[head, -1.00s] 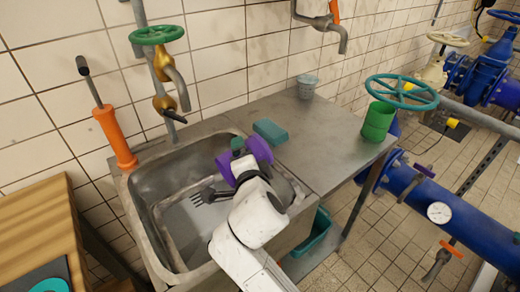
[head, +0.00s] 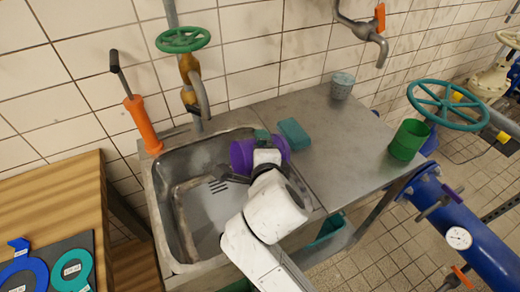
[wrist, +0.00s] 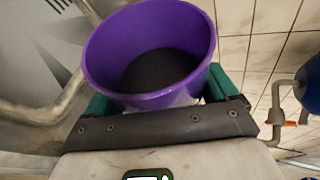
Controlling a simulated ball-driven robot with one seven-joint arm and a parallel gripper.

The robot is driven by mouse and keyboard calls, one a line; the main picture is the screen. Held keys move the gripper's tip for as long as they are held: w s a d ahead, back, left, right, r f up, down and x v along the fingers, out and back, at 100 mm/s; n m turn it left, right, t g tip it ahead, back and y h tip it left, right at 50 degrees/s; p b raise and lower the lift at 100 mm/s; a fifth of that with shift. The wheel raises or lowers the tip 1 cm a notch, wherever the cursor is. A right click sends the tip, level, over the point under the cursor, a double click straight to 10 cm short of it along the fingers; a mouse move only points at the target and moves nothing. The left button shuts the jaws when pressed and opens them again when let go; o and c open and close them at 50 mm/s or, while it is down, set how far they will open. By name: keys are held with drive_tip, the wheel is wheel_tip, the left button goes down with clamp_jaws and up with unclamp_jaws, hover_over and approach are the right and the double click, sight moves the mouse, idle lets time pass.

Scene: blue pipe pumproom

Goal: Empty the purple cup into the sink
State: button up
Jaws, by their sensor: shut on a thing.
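The purple cup (head: 241,157) is held over the right rear part of the metal sink (head: 160,205). It looks tipped onto its side in the head view. My gripper (head: 262,140) is shut on the purple cup, and my wrist hides its middle. In the wrist view the cup (wrist: 205,55) sits between the green fingers of my gripper (wrist: 158,97), its mouth open to the camera. Its inside shows a dark round area; I cannot tell whether this is contents or a shaded bottom. No falling stream shows.
A green-handled tap (head: 190,85) stands behind the sink, with an orange-handled tool (head: 143,125) to its left. A teal sponge (head: 294,134), grey cup (head: 342,85) and green cup (head: 407,140) stand on the counter (head: 340,150). A wooden table (head: 50,205) is at left.

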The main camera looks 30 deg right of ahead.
wheel_tip(320, 180, up, 2)
drive_tip(key=shift+d+r+m+y+p, duration=0.15)
drive_tip(key=shift+m+y+p, duration=0.3)
drive_tip(key=shift+p, duration=0.65)
drive_tip(key=r+m+y+p, duration=0.1)
drive_tip(key=r+p, duration=0.1)
drive_tip(key=d+r+m+y+p, duration=0.1)
drive_tip(key=r+p, duration=0.1)
drive_tip(key=p, duration=0.1)
drive_tip(key=r+m+y+p, duration=0.1)
drive_tip(key=r+y+p, duration=0.1)
drive_tip(key=p, duration=0.1)
drive_tip(key=shift+d+m, duration=0.35)
drive_tip(key=shift+d+r+m+y+p, duration=0.35)
drive_tip(key=shift+r+m+y+p, duration=0.25)
drive_tip(key=shift+p, duration=0.45)
drive_tip(key=shift+d+r+y, duration=0.15)
drive_tip(key=shift+d+y, duration=0.1)
drive_tip(key=shift+d+r+m+y, duration=0.4)
drive_tip(key=shift+r+m+y, duration=0.35)
drive_tip(key=shift+r, duration=0.1)
drive_tip(key=shift+d+r+m+y, duration=0.35)
drive_tip(key=shift+r+m+y, duration=0.3)
drive_tip(key=shift+r+m, duration=0.15)
